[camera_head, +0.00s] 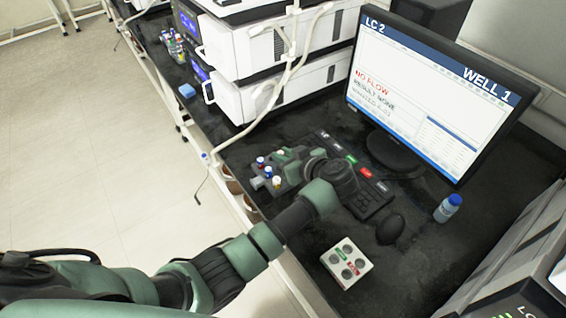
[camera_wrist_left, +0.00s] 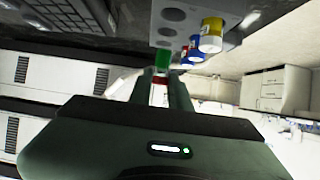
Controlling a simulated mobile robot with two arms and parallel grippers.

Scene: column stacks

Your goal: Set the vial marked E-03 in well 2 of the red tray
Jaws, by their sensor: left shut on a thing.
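My left gripper (camera_head: 283,160) is over the grey vial rack (camera_head: 257,183) on the dark bench. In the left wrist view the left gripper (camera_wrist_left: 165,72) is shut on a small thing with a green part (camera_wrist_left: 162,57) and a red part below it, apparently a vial. No marking E-03 can be read. Vials with yellow (camera_wrist_left: 211,35), blue and red colouring stand in the rack beside the fingers. A white block (camera_head: 335,264) with round wells and red and green labels lies nearer on the bench. I cannot make out a tray that is clearly red. My right gripper is not in view.
A monitor (camera_head: 435,90) reading "LC 2", "WELL 1" and "NO FLOW" stands behind a keyboard (camera_head: 372,199) and mouse (camera_head: 391,228). A blue-capped bottle (camera_head: 447,208) stands at right. White instruments (camera_head: 270,75) fill the back. Bare bench lies around the white block.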

